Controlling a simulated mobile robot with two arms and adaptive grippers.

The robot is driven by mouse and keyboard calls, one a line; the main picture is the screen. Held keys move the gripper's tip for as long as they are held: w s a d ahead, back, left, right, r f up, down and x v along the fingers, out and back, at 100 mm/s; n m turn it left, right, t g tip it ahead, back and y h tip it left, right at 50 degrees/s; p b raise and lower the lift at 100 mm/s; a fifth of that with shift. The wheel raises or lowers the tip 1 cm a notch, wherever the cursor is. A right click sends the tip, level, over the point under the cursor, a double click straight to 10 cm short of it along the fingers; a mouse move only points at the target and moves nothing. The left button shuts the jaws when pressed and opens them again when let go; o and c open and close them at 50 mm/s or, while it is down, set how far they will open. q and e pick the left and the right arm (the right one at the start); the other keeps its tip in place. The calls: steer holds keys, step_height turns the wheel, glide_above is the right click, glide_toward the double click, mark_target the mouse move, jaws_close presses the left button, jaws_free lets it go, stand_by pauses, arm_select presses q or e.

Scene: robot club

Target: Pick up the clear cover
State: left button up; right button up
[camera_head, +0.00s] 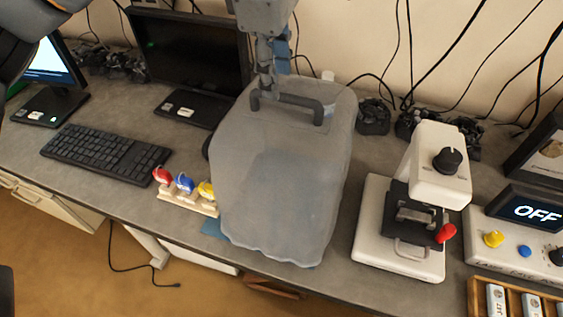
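The clear cover (285,185) is a large cloudy, see-through box with a dark grey bar handle (298,101) on top. It stands in the middle of the bench over a blue base, whose edges show at its lower corners. My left gripper (266,92) comes down from the top of the view to the left end of the handle. Its fingers overlap the handle and look edge-on, so I cannot see whether they are closed on it. My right gripper is not in view.
A wooden rack (188,200) with red, blue and yellow pieces stands close left of the cover. A white press-like machine (438,165) stands to the right, beside a control box (520,235) reading OFF. A keyboard (106,154) and monitor (190,55) are at left.

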mark_target(281, 97)
arm_select(q)
steer(key=f+p, duration=0.2)
steer(key=f, duration=0.1)
steer(key=w+f+p, duration=0.1)
steer(key=f, duration=0.1)
steer(key=shift+d+f, duration=0.15)
steer(key=shift+d, duration=0.2)
steer(key=shift+w+f, duration=0.1)
steer(key=shift+f, duration=0.15)
jaws_close()
